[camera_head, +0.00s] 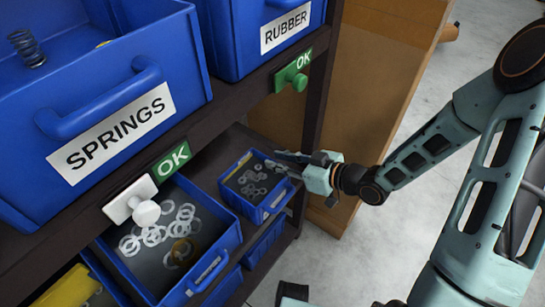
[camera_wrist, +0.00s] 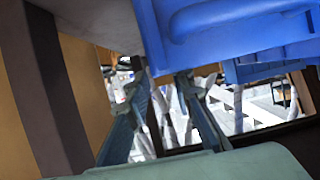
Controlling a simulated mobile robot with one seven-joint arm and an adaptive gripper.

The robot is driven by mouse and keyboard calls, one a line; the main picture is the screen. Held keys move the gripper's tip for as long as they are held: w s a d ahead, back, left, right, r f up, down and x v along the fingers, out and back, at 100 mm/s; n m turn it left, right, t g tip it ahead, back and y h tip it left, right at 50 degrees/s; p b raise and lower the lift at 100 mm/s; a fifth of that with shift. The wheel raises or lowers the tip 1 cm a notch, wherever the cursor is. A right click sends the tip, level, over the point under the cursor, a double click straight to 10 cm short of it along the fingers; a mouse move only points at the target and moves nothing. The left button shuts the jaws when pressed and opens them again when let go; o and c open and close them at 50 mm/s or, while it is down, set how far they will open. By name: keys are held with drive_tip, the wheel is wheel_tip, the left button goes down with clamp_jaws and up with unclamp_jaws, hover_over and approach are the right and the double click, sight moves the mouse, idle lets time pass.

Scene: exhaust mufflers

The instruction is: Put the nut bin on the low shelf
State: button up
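A small blue bin (camera_head: 262,213) stands on the low shelf in the head view, holding several grey ring-like pieces. I cannot read a name on it, so I cannot tell if it is the nut bin. My gripper (camera_head: 284,163) is at this bin's right rim, with its fingers pointing left across the corner. In the wrist view the two fingers (camera_wrist: 163,78) stand apart with background showing between them. A blue bin with a handle (camera_wrist: 225,25) is above and right of the fingertips. I cannot tell whether a finger touches the bin.
A larger blue bin (camera_head: 222,235) with pale rings stands left on the low shelf. Above are the SPRINGS bin (camera_head: 185,70) and RUBBER bin (camera_head: 222,35). A white button (camera_head: 145,212) and green button (camera_head: 300,82) stick out from the upper edge. A brown cabinet (camera_head: 365,110) stands right.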

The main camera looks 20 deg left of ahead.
drive_tip(key=p+v, duration=0.2)
drive_tip(key=v, duration=0.7)
drive_tip(key=shift+d, duration=0.2)
drive_tip(key=shift+s, duration=0.1)
